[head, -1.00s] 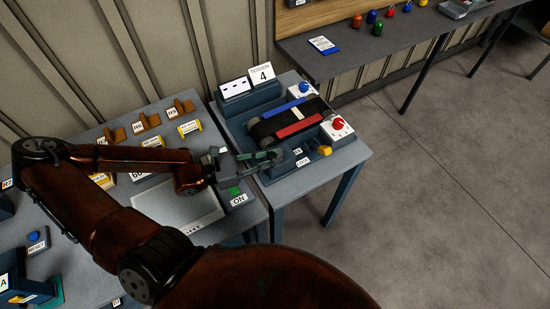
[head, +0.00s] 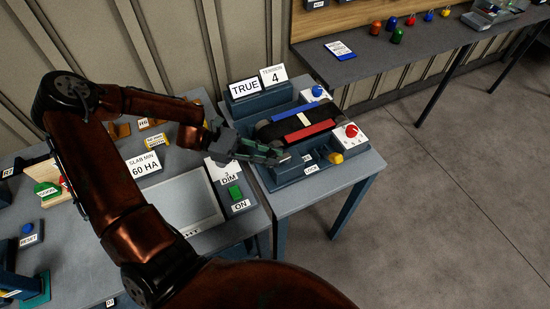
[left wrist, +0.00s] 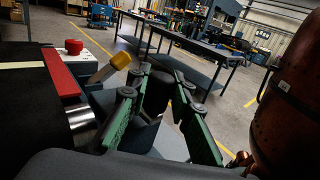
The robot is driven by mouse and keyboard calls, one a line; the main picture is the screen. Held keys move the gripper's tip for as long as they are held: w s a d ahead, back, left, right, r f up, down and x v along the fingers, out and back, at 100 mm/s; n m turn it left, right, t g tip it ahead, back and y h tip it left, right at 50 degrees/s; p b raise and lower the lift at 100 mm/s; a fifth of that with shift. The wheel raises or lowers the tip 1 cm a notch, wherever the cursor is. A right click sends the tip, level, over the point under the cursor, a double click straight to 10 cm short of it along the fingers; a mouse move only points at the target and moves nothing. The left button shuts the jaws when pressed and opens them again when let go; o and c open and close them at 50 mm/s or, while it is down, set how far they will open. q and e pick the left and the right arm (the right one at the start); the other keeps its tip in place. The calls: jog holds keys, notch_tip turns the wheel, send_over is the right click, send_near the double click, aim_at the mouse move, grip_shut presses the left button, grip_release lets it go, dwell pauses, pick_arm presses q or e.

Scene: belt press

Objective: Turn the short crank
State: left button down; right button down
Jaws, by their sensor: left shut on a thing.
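The belt press sits on a small grey table (head: 300,215), with a black belt (head: 275,132) between a blue and a red bar. My left gripper (head: 280,156) is at the press's near left corner. In the left wrist view its green-padded fingers (left wrist: 160,84) are shut on a dark upright grip (left wrist: 157,95), which appears to be the short crank's handle. The crank's arm is mostly hidden by the gripper. A yellow-tipped lever (head: 336,158) stands just right of the gripper, apart from it. My right gripper is not in view.
A red knob (head: 351,131) and a blue knob (head: 318,90) stand on white plates on the press. Behind the belt, a display (head: 245,86) reads TRUE beside a TENSION 4 card (head: 274,76). A green ON button (head: 235,193) is on the left bench. Open floor lies right.

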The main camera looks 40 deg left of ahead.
pick_arm(q)
jog(key=shift+a+m+g, duration=0.1)
jog(key=shift+m+g, duration=0.2)
jog(key=shift+g, duration=0.1)
jog(key=c, duration=1.7)
grip_release()
jog(key=v, duration=1.2)
jog(key=shift+w+a+f, duration=0.1)
jog(key=shift+f, duration=0.15)
